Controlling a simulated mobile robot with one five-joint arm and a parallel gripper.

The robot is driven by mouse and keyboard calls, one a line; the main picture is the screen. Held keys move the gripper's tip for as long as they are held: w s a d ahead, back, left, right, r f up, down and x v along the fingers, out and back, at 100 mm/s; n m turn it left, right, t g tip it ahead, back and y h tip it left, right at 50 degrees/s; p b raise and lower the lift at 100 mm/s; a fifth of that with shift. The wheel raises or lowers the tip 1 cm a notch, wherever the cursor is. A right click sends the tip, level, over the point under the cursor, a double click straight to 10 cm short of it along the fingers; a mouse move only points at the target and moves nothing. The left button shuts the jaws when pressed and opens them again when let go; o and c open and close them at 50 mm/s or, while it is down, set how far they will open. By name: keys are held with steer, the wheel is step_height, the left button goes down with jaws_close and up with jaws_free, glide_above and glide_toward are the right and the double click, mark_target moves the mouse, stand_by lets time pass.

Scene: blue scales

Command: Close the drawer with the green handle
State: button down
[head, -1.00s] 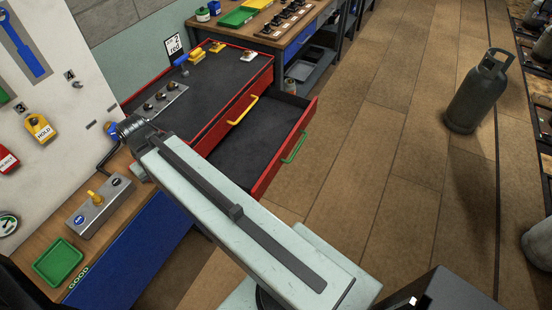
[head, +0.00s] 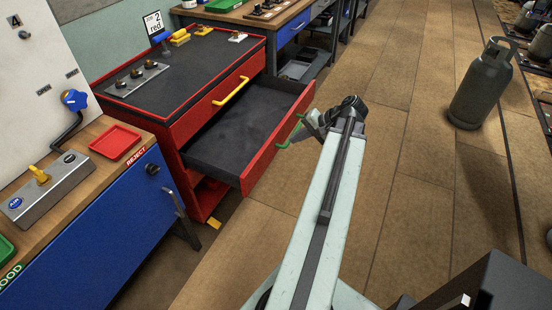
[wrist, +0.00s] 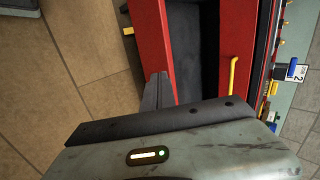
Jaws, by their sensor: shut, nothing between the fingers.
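The drawer (head: 245,125) with the green handle (head: 291,131) is pulled out of the red cabinet (head: 185,140), below the yellow handle (head: 231,91). Its dark inside looks empty. In the head view my gripper (head: 308,122) is in front of the drawer's red front, close to the green handle; I cannot tell whether it touches. In the wrist view my gripper (wrist: 157,88) is shut and empty, with its fingers overlapping the red drawer front (wrist: 150,40). I cannot make out the green handle there.
A blue-fronted workbench (head: 110,220) with a red tray (head: 116,141) stands left of the cabinet. Another bench (head: 285,20) stands behind it. A grey gas cylinder (head: 482,85) stands on the floor at right. The floor between cylinder and drawer is clear.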

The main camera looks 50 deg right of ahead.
steer(key=s+d+m, duration=0.1)
steer(key=s+d, duration=0.1)
steer(key=s, duration=0.1)
steer(key=b, duration=0.7)
glide_toward(270, 146)
steer(key=s+f+x, duration=0.1)
steer(key=x, duration=0.4)
steer(key=shift+w+a+r+t+h, duration=0.2)
steer(key=shift+w+r+t+h, duration=0.15)
steer(key=shift+w, duration=0.35)
